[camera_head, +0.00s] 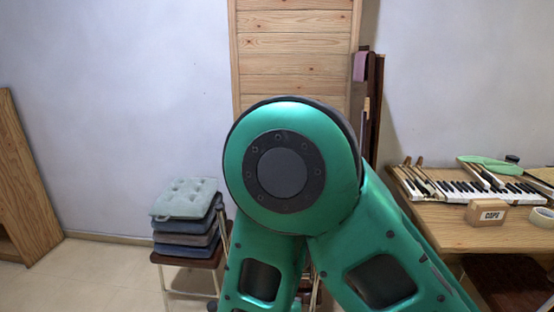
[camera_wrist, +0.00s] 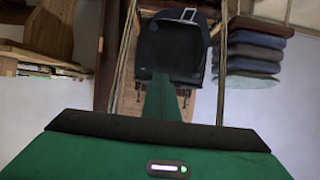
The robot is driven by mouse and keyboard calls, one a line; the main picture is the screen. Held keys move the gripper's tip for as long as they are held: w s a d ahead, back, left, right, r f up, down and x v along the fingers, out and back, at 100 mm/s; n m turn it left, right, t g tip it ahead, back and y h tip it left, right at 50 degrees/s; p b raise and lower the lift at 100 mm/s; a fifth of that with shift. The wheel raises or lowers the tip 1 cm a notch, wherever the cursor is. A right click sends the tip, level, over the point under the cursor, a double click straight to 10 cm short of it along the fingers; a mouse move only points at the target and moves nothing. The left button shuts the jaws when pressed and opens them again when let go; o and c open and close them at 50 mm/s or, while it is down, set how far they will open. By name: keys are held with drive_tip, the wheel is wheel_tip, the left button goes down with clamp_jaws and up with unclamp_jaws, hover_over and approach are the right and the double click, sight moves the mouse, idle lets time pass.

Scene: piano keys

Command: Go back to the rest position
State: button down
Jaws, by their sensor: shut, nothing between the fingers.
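In the head view my green arm is bent in front of the camera. Its round joint fills the middle, and one link runs down and another to the lower right. My gripper does not show in the head view. The wrist view looks upside down and shows green and black parts of my own body. No fingertips can be made out in it.
A wooden table (camera_head: 431,224) stands at the right with a piano keyboard (camera_head: 460,191), a small box labelled COPE (camera_head: 487,212) and a tape roll (camera_head: 542,217). Stacked cushions (camera_head: 186,212) sit on a chair at left, also in the wrist view (camera_wrist: 252,52). Floor at left is clear.

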drive_tip(key=d+r+m+g+h, duration=0.2)
drive_tip(key=d+g, duration=0.1)
drive_tip(key=d, duration=0.7)
drive_tip(key=d+r+m+g+h, duration=0.1)
drive_tip(key=d+r+g+h, duration=0.1)
drive_tip(key=d, duration=0.8)
drive_tip(key=d+r+m+g+h, duration=0.1)
drive_tip(key=d+r+m+g, duration=0.15)
drive_tip(key=d, duration=0.75)
drive_tip(key=s+d+r+g+y, duration=0.2)
drive_tip(key=s+d+r+g, duration=0.15)
drive_tip(key=s+d, duration=0.6)
drive_tip(key=s+r+y, duration=0.2)
drive_tip(key=s, duration=0.5)
drive_tip(key=s+d+r+g+y, duration=0.1)
drive_tip(key=s+r+y, duration=0.1)
drive_tip(key=s, duration=0.5)
drive_tip(key=shift+s+n+y, duration=0.3)
drive_tip(key=shift+n+y, duration=0.15)
drive_tip(key=shift+y, duration=0.05)
drive_tip(key=shift+w+f+g, duration=0.3)
drive_tip(key=shift+w, duration=0.3)
